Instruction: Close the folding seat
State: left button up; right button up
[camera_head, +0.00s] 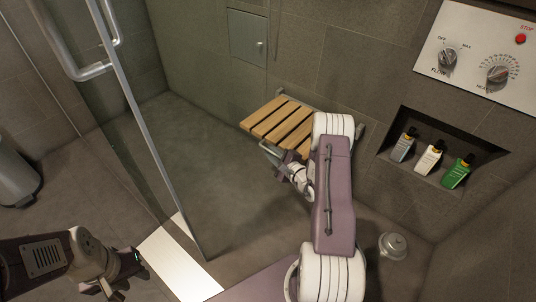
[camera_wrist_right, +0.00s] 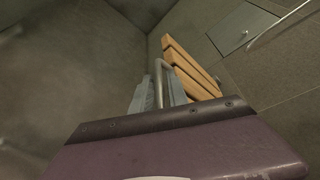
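The folding seat (camera_head: 277,121) has light wooden slats and is folded down from the shower's back wall. A metal bar (camera_head: 269,151) shows at its near edge. My right gripper (camera_head: 281,163) is at this near edge. In the right wrist view, the seat slats (camera_wrist_right: 188,68) run up beside the bar (camera_wrist_right: 158,84), and grey fingers of my right gripper (camera_wrist_right: 159,94) show on both sides of the bar. Whether they press on it is unclear. My left gripper (camera_head: 121,281) is low at the left, away from the seat, its fingers hard to make out.
A glass door with a metal handle (camera_head: 90,72) stands at the left. A wall niche with several bottles (camera_head: 431,157) and a control panel (camera_head: 487,58) are at the right. A round metal fixture (camera_head: 393,246) is at lower right. The shower floor (camera_head: 200,145) left of the seat is clear.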

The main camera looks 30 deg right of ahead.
jog(key=shift+w, duration=0.3)
grip_shut()
dwell(1.2)
